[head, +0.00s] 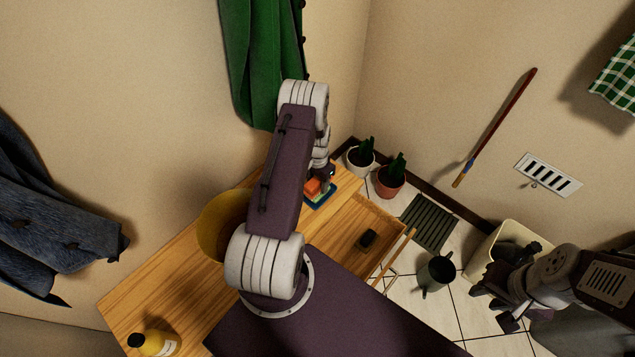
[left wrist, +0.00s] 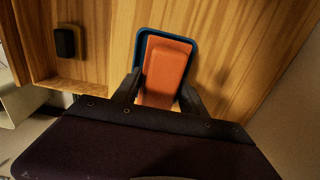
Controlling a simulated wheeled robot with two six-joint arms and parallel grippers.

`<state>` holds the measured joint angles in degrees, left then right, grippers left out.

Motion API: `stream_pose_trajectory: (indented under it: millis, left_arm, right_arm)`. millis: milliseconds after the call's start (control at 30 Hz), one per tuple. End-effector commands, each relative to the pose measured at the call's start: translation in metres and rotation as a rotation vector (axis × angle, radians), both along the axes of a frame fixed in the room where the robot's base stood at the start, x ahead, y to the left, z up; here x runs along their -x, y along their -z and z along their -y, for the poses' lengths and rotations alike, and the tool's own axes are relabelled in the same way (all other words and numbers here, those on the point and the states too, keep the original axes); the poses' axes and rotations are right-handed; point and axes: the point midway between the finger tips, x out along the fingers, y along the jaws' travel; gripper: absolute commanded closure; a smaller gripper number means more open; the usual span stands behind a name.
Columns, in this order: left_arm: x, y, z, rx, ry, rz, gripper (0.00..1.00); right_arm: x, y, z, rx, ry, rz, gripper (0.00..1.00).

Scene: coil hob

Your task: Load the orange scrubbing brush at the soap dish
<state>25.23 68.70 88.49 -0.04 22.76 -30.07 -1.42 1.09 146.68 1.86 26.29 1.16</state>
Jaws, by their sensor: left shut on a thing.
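The orange scrubbing brush (left wrist: 168,66) lies in the blue soap dish (left wrist: 139,45) in the left wrist view, inside its rim. In the head view the orange brush (head: 312,187) and blue dish (head: 323,201) show near the far end of the wooden top, partly hidden by my left arm. My left gripper (left wrist: 158,95) has one finger on each side of the brush and is shut on it. Its fingers cover the near part of the dish. My right gripper (head: 494,306) is open and empty, low on the right, away from the dish.
A yellow bowl (head: 213,228) and a yellow bottle (head: 153,343) stand on the wooden top (head: 190,285). A dark block (head: 367,239) lies in a lower wooden tray. Potted plants (head: 391,178), a watering can (head: 436,273) and a cream bin (head: 485,255) stand beyond.

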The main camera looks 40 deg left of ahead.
Motion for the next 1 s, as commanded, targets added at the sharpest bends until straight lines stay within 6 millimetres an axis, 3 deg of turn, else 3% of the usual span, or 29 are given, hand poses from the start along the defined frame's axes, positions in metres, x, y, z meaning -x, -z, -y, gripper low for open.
stream_pose_trajectory:
  millis: [1000]
  left_arm:
    - [0.0, 0.01, 0.0, 0.0, 0.0, 0.0, 0.83]
  right_arm:
    - [0.0, 0.007, 0.0, 0.0, 0.0, 0.0, 0.67]
